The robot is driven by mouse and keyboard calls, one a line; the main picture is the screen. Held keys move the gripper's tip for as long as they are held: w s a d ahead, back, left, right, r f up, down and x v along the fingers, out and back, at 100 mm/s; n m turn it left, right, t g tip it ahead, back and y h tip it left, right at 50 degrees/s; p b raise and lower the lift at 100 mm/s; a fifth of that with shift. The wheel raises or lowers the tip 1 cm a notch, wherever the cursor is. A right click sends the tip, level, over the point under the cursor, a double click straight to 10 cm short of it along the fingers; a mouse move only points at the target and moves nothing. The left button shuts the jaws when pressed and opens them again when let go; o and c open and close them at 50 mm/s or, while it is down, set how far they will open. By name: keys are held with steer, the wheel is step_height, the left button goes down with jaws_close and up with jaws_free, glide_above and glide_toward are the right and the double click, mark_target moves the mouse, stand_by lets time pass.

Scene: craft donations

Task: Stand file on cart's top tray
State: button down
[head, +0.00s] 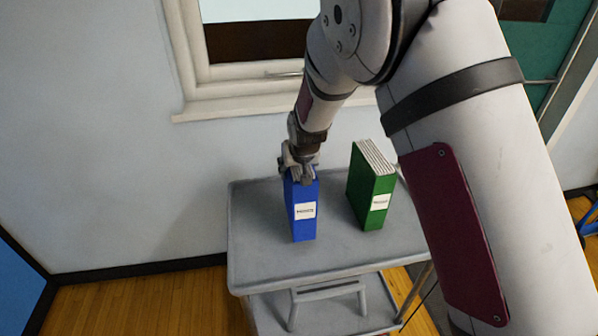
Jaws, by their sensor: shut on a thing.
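A blue file (302,221) with a white label stands upright on the left part of the grey cart's top tray (262,259). Its lower end appears to touch the tray. My gripper (302,177) is at the upper end of the blue file, pointing down, and is shut on it. The fingers cover part of the file's top. A green file (372,186) with white pages and a label stands upright on the same tray, to the right and apart from the blue one.
The cart has a lower shelf (345,315) and a handle (328,289) at the front. A wall and window sill (240,106) are behind it. My arm hides the tray's right side. Bare tray shows left of the blue file and in front. Wooden floor (150,305) is open at left.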

steer(key=shift+d+p+x, duration=0.15)
steer(key=shift+p+x, duration=0.05)
steer(key=shift+x, duration=0.9)
steer(key=shift+d+p+x, duration=0.15)
steer(key=shift+x, duration=0.95)
steer(key=shift+w, duration=0.15)
steer(key=c, duration=0.6)
jaws_free()
steer(key=shift+f, duration=0.15)
steer(key=shift+o, duration=0.2)
